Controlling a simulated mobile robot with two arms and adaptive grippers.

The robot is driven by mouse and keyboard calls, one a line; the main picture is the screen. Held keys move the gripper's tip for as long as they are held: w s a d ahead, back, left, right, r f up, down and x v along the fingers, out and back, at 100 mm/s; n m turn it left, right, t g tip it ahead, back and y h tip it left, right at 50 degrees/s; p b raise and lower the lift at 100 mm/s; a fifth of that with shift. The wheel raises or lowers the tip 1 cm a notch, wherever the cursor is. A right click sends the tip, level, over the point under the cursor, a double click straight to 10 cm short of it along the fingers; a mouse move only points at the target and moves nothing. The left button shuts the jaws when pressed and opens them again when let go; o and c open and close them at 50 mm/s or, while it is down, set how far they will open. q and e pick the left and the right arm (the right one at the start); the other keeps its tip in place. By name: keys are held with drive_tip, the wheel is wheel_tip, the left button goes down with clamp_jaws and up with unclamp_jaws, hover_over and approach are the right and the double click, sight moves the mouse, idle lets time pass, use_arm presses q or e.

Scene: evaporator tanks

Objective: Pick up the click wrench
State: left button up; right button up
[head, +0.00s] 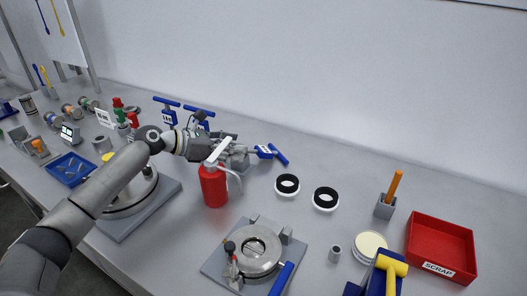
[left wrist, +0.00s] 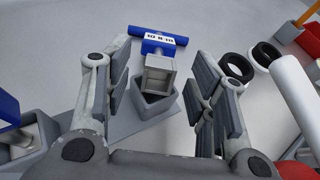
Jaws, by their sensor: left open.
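The click wrench has a blue T-handle and a white torque label; in the left wrist view the wrench (left wrist: 158,42) stands in a small grey holder (left wrist: 152,106). In the head view the wrench (head: 265,152) shows just right of my left gripper (head: 236,152). My left gripper (left wrist: 163,82) is open, with one finger on each side of the holder and the wrench's grey lower part. Nothing shows between the fingers as gripped. In the head view my gripper partly hides the holder. My right gripper is not in view.
A red bottle (head: 213,190) with a white nozzle stands close in front of my left gripper. Two other blue T-handled tools (head: 167,108) stand behind my wrist. Black-and-white rings (head: 287,185) lie to the right. A round-lidded fixture (head: 258,250) and a red scrap bin (head: 441,245) are nearer the front.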

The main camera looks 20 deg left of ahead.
use_arm(q)
drive_tip(key=shift+w+d+f, duration=0.2)
drive_tip(key=shift+w+d, duration=0.15)
drive_tip(key=shift+w, duration=0.1)
drive_tip(key=shift+s, duration=0.1)
drive_tip(key=shift+c, duration=1)
clamp_jaws()
